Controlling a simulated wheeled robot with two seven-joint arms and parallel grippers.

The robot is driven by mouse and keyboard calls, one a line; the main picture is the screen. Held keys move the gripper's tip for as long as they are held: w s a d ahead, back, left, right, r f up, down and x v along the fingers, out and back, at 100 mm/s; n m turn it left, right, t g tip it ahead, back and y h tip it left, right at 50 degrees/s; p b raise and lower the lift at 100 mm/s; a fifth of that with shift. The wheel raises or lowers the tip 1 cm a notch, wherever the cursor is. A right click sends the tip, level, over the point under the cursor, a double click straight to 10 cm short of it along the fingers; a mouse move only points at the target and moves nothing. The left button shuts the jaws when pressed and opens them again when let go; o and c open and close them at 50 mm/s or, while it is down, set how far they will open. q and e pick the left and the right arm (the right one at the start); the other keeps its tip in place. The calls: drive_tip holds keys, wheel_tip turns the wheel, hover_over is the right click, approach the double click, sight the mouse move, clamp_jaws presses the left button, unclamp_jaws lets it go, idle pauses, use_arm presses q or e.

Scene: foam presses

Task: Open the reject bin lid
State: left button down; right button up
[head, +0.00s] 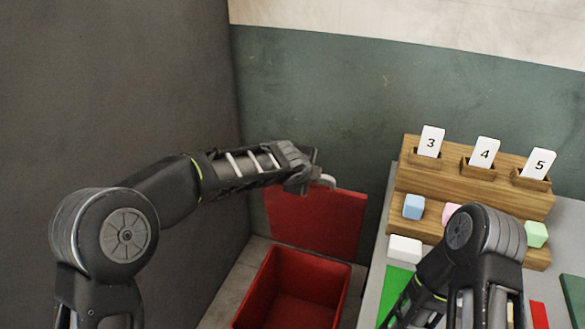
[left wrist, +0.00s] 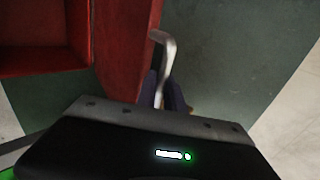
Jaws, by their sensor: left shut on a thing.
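The red reject bin (head: 335,286) stands on the floor left of the table, and its empty inside shows from above. Its red lid (head: 330,224) stands raised, roughly upright, at the bin's back edge. My left gripper (head: 318,181) is at the lid's top edge, shut on the pale lid handle (head: 328,180). In the left wrist view the handle (left wrist: 163,48) runs between the dark fingers, beside the red lid (left wrist: 125,45), with the open bin (left wrist: 45,38) at the upper left. My right arm is over the table; its gripper's fingertips are not in view.
The grey table (head: 378,278) on the right holds a wooden rack (head: 478,186) with cards numbered 3, 4 and 5 and coloured foam blocks. A white block (head: 404,248) and a green mat (head: 397,290) lie in front. A dark wall (head: 120,90) closes off the left.

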use_arm(q)
drive_tip(key=shift+w+d, duration=0.1)
drive_tip(key=shift+w, duration=0.4)
use_arm(e)
drive_tip(key=shift+w+a+r, duration=0.25)
drive_tip(key=shift+w+r, duration=0.05)
drive_tip(key=shift+r, duration=0.15)
use_arm(q)
drive_tip(key=c, duration=1.5)
unclamp_jaws()
drive_tip(key=shift+s, duration=0.1)
drive_tip(key=shift+o, duration=0.2)
drive_tip(key=shift+s, duration=0.1)
